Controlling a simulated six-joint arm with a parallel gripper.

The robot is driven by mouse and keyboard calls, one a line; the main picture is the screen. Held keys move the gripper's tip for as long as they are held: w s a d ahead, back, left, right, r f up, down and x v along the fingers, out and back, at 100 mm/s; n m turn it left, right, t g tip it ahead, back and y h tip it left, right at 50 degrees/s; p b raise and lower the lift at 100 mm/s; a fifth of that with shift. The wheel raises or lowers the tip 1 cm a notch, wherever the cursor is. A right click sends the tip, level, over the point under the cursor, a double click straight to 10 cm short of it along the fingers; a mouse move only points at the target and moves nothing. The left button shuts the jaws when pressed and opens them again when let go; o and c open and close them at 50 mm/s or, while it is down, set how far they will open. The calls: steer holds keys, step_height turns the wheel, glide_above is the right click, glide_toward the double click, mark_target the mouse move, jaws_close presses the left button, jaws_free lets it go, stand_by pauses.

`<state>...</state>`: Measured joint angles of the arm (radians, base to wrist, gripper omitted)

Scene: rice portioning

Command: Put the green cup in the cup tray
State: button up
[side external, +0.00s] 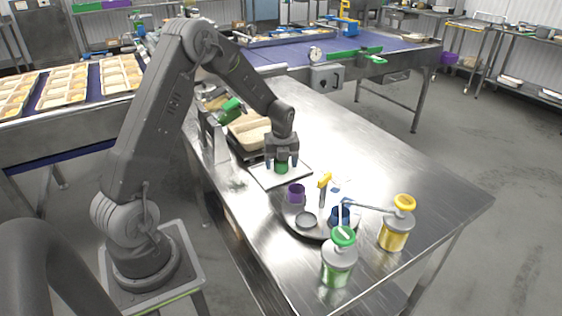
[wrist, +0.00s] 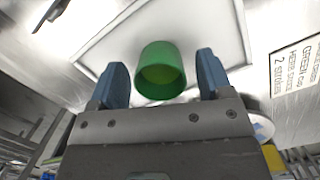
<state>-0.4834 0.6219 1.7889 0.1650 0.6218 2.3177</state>
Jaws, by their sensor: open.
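The green cup (side external: 281,169) is at the white square tray (side external: 302,176), directly below my gripper (side external: 281,162) in the side view. In the wrist view the green cup (wrist: 161,72) shows its open mouth, between and slightly beyond the fingertips of my gripper (wrist: 161,75). My gripper is open, with a gap on both sides of the cup. The white tray (wrist: 215,50) with a raised rim lies behind the cup in the wrist view. A round dark tray (side external: 300,232) holds a purple cup (side external: 296,193) and a blue cup (side external: 339,215).
A green-topped dispenser (side external: 338,262) and a yellow-topped dispenser (side external: 395,228) stand by the round tray. A yellow-handled tool (side external: 323,186) rises near the cups. A beige food tray (side external: 250,132) sits behind my gripper. The steel table's right side is clear.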

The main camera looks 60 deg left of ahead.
mark_target(282, 163)
step_height(282, 163, up, 12)
steer(key=d, duration=0.2)
steer(key=s+d+r+n+t, duration=0.1)
steer(key=s+d+r+n, duration=0.3)
steer(key=d+r+n, duration=0.25)
steer(key=s+d+r+n+t, duration=0.2)
steer(key=s+d+n, duration=0.5)
steer(key=s+n, duration=0.1)
steer(key=s+d+r+n+t+h, duration=0.1)
steer(key=s+d+n+t, duration=0.1)
steer(key=s+d+n, duration=0.6)
steer(key=shift+s+r+h, duration=0.3)
steer(key=shift+s+r, duration=0.1)
steer(key=shift+s, duration=0.45)
